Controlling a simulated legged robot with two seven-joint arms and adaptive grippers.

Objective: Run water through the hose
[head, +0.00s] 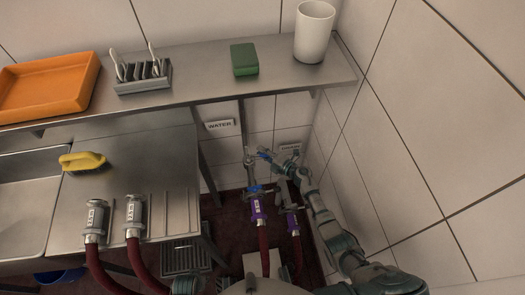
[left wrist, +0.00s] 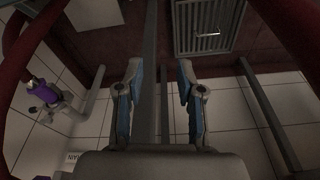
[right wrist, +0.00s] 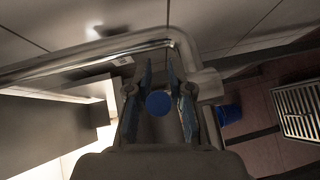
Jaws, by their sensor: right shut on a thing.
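My right gripper (head: 275,160) is at the wall pipes beside the DRAIN sign. In the right wrist view its fingers (right wrist: 160,98) are shut on a round blue valve handle (right wrist: 158,103), seen end-on. A second blue valve handle (head: 255,188) sits on the pipe above a purple-banded hose coupling (head: 258,208). Another purple-banded coupling (head: 292,222) is to its right; dark red hoses run down from both. My left gripper (left wrist: 160,85) is open and empty, with a metal leg behind the gap. I see no running water.
Two steel-coupled red hoses (head: 97,215) (head: 134,214) lie over the steel counter. A WATER sign (head: 220,125) and a DRAIN sign (head: 290,147) mark the wall. A shelf (head: 200,88) overhangs the pipes; a floor grate (head: 183,258) is below. The tiled wall is close at right.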

